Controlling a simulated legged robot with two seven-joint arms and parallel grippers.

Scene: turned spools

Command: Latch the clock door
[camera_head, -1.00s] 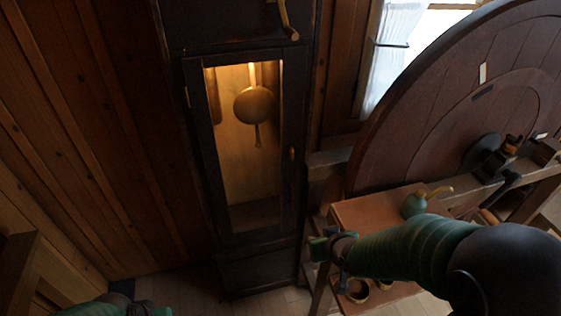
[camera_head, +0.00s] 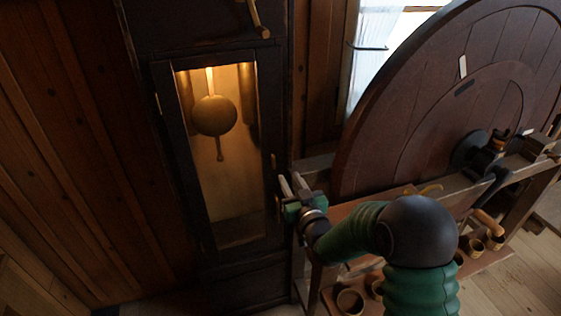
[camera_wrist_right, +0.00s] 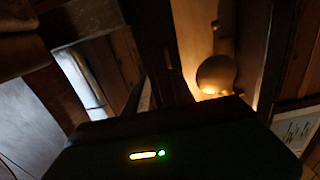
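The tall dark clock case has a narrow glazed door (camera_head: 226,180), which looks closed against the case. Behind its lit glass hangs a round brass pendulum (camera_head: 215,116), also seen in the right wrist view (camera_wrist_right: 216,74). A small brass latch knob (camera_head: 274,160) sits on the right side of the door; its turn is too small to tell. My right gripper (camera_head: 291,183) is just below and right of the knob, its two pale fingers apart and pointing up toward it. Nothing shows between them, and I see no clear contact. My left gripper is out of view.
A large wooden wheel (camera_head: 440,110) stands right of the clock, behind a wooden bench (camera_head: 340,213) close to my right arm. Small cups (camera_head: 350,301) sit on a low shelf. A brass handle (camera_head: 257,18) is above the door. The floor at lower right is clear.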

